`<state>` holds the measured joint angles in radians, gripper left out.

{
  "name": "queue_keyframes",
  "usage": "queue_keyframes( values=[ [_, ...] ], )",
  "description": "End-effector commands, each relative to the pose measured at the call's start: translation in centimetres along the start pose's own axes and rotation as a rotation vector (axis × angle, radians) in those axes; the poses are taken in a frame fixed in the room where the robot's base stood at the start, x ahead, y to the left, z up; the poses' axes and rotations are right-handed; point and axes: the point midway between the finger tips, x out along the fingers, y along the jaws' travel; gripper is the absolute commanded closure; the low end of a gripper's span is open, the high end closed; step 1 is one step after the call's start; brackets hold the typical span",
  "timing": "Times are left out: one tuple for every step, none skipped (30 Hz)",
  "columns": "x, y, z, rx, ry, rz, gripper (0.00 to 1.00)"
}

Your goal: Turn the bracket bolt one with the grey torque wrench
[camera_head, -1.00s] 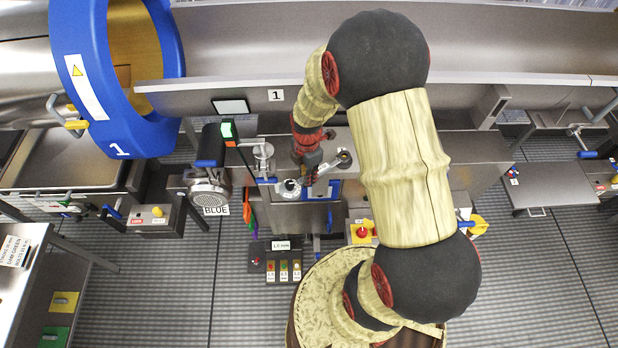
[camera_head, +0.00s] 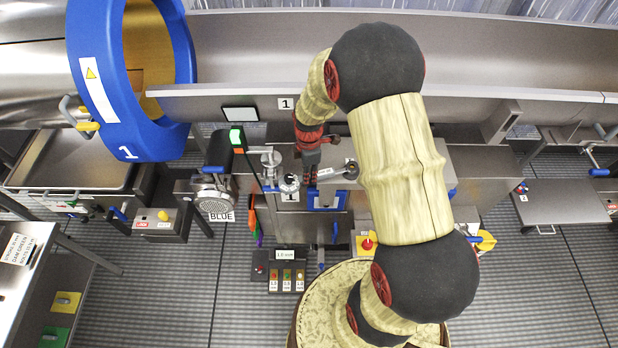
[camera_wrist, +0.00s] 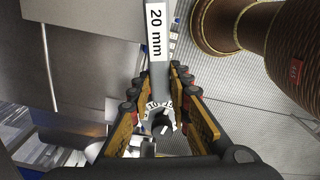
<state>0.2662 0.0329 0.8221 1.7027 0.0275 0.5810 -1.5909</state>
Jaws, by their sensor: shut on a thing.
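My gripper (camera_head: 309,178) is over the bracket area below the trough, in the middle of the head view. In the wrist view my gripper (camera_wrist: 158,115) is shut on a grey wrench. The grey wrench (camera_wrist: 156,70) has a white "20 mm" label and runs from the top of that view down between the yellow-padded fingers. A round dial-like part with printed marks (camera_wrist: 160,122) shows between the fingers. In the head view the wrench (camera_head: 326,173) lies roughly level, reaching right from the gripper. I cannot make out bracket bolt one or whether the wrench sits on it.
A blue-rimmed drum (camera_head: 90,90) marked 1 stands at the left. A long steel trough (camera_head: 400,110) runs behind the gripper. A motor with a BLUE label (camera_head: 215,200) and a post with a green-lit screen (camera_head: 236,138) are close left. A button box (camera_head: 287,278) stands below.

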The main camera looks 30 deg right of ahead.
Motion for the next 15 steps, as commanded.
queue_keyframes(
  values=[
    [0.0,0.3,0.0,0.014,0.000,0.002,1.00],
    [0.0,0.5,0.0,0.023,0.000,0.002,1.00],
    [0.0,0.6,0.0,0.035,0.000,0.002,1.00],
    [0.0,0.7,0.0,0.043,0.000,0.002,1.00],
    [0.0,0.9,0.0,0.052,0.000,0.002,1.00],
    [0.0,1.1,0.0,0.064,0.000,0.002,1.00],
    [0.0,1.2,0.0,0.073,0.000,0.003,1.00],
    [0.0,1.3,0.1,0.081,0.000,0.003,1.00],
    [0.0,1.5,0.1,0.093,0.000,0.003,1.00],
    [0.0,1.6,0.1,0.102,0.000,0.003,1.00],
    [0.0,1.8,0.1,0.110,0.000,0.003,1.00],
    [0.0,2.0,0.1,0.122,0.000,0.003,1.00],
    [0.0,2.1,0.1,0.131,0.000,0.003,1.00],
    [0.0,2.2,0.1,0.139,0.000,0.003,1.00],
    [0.0,2.4,0.2,0.150,0.000,0.004,1.00]
  ],
)
